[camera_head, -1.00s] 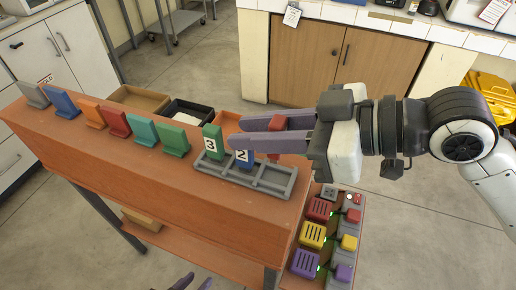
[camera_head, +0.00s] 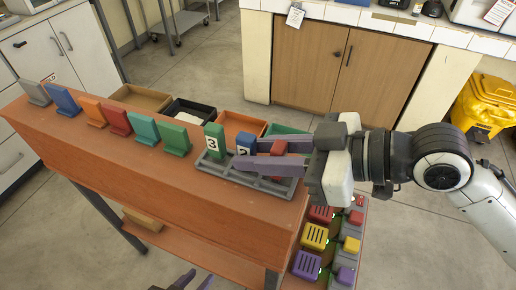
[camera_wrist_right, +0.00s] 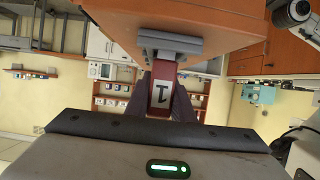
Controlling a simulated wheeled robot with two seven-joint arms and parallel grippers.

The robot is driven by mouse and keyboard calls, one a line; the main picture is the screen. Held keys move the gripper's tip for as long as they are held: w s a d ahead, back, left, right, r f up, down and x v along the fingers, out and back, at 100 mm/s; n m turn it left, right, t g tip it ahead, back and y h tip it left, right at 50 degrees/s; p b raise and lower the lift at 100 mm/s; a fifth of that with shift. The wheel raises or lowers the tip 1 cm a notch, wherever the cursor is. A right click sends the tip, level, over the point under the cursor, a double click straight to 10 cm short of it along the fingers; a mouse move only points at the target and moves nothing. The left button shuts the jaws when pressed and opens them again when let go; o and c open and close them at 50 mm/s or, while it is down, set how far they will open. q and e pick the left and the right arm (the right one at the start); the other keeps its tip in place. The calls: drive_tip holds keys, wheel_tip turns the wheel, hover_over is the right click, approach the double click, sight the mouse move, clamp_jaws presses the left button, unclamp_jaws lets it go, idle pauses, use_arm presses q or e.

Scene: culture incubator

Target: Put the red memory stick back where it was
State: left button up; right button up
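The red memory stick (camera_head: 279,147), with a "1" label seen in the right wrist view (camera_wrist_right: 161,95), is between the fingers of my right gripper (camera_head: 242,154). The fingers are shut on it, over the right part of the grey slotted rack (camera_head: 262,184). In the wrist view the stick's end meets or nearly meets the rack (camera_wrist_right: 168,42); I cannot tell whether it is seated. A green stick labelled 3 (camera_head: 213,140) and a blue stick (camera_head: 245,143), partly hidden by a finger, stand in the rack. Only the fingertips of my left gripper (camera_head: 183,281) show, apart, at the bottom edge.
Several coloured upright pieces, including a red one (camera_head: 117,121), line the orange bench top (camera_head: 100,146) to the left. Open bins (camera_head: 140,98) stand behind. Below right, a panel carries red, yellow (camera_head: 313,236) and purple modules.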

drive_tip(key=o, duration=0.4)
drive_tip(key=shift+c, duration=0.2)
use_arm(q)
drive_tip(key=shift+s+f, duration=0.1)
drive_tip(key=shift+s, duration=0.1)
use_arm(e)
drive_tip(key=shift+o, duration=0.2)
use_arm(q)
drive_tip(key=shift+s, duration=0.1)
use_arm(e)
drive_tip(key=shift+r, duration=0.15)
use_arm(q)
drive_tip(key=shift+f+b, duration=0.6)
drive_tip(key=shift+f, duration=0.1)
use_arm(e)
drive_tip(key=r+v, duration=0.1)
drive_tip(key=v, duration=1.1)
use_arm(q)
drive_tip(key=shift+r, duration=0.1)
